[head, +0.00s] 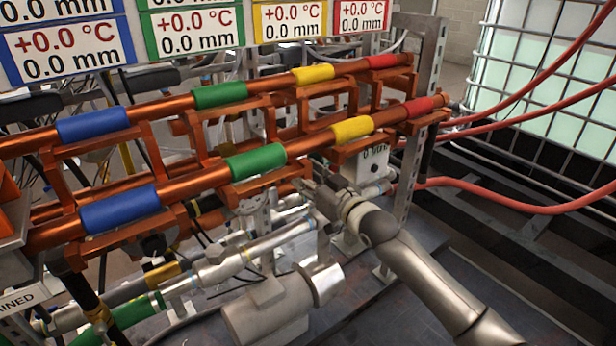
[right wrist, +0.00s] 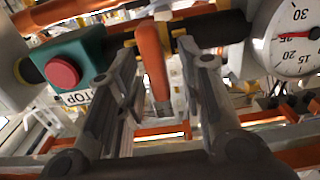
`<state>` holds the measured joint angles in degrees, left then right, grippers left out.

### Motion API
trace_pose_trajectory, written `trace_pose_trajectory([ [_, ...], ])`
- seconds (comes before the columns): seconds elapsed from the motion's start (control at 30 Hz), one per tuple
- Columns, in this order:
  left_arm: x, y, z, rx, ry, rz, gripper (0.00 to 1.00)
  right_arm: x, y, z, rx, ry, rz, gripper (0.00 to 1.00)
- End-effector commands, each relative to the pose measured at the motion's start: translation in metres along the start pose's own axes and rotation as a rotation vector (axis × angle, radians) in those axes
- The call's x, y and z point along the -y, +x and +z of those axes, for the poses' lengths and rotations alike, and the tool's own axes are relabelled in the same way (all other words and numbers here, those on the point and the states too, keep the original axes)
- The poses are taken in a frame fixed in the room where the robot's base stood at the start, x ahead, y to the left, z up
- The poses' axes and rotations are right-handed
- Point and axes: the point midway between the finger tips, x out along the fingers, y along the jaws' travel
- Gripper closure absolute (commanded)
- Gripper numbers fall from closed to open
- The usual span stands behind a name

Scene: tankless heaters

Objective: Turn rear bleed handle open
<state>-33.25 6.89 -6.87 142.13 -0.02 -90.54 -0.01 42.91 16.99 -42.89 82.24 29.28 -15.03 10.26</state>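An orange handle (right wrist: 152,60) hangs down from a dark pipe in the right wrist view; I take it to be the bleed handle. My right gripper (right wrist: 165,62) is open, with one finger on each side of the handle. A gap shows on both sides, wider on the right, so neither finger visibly grips it. In the head view my right gripper (head: 312,188) reaches in under the copper-coloured pipes, and its fingertips are partly hidden. I cannot make out the handle there. My left gripper is not in view.
A green box with a red stop button (right wrist: 63,72) is left of the fingers, and a dial gauge (right wrist: 290,38) is at the upper right. Copper-coloured pipes (head: 205,180) with coloured bands run above my right gripper. Red hoses (head: 500,197) lie at right.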

Motion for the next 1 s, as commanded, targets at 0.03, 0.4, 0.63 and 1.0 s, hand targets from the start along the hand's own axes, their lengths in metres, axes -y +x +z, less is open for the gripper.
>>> trace_pose_trajectory([
  [0.03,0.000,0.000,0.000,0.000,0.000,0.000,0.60,0.000,0.000,0.000,0.000,0.000,0.000,0.65],
  [0.4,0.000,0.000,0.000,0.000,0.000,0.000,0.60,0.000,0.000,0.000,0.000,0.000,0.000,1.00],
  [0.63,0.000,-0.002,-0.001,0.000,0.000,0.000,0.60,0.000,0.000,0.000,0.001,-0.017,0.001,1.00],
  [1.0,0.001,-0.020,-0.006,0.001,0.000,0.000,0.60,0.003,-0.001,-0.002,0.002,-0.218,0.001,1.00],
])
